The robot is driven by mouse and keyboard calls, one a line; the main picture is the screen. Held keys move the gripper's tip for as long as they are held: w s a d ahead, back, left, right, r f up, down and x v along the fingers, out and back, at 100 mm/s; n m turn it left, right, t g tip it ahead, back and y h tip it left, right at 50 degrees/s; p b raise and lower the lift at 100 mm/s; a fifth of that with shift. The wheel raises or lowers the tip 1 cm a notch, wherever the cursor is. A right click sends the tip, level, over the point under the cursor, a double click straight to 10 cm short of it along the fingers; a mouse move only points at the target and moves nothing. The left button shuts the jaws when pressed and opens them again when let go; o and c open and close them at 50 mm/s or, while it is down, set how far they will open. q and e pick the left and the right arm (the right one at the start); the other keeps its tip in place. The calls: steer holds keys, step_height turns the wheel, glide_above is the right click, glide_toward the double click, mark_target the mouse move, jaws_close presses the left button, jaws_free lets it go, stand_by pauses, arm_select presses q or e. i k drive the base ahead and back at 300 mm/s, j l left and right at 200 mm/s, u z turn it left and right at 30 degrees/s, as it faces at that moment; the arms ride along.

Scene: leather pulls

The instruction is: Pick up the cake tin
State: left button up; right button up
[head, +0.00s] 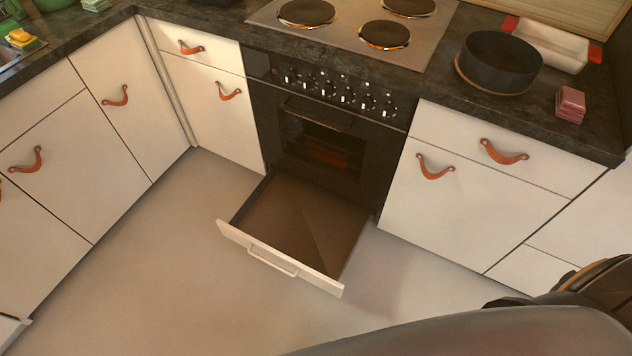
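A dark, round, open tin (500,64), which looks like the cake tin, stands upright on the dark countertop to the right of the stove. A light brown edge shows around its base. Its inside looks empty from here. Neither of my grippers can be made out in the head view. A large grey rounded part of my own body fills the bottom right.
A white dish with red handles (550,44) stands just behind the tin, and pink blocks (570,104) are to its right. The stovetop (352,28) is on its left. An empty drawer (300,222) under the oven is pulled out over the floor.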

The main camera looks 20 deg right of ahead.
mark_target(496, 61)
steer(key=z, duration=1.55)
steer(key=i+l, duration=0.2)
steer(key=l, duration=0.2)
steer(key=i+l, duration=0.25)
steer(key=l, duration=0.15)
steer(key=i+l, duration=0.2)
steer(key=l, duration=0.2)
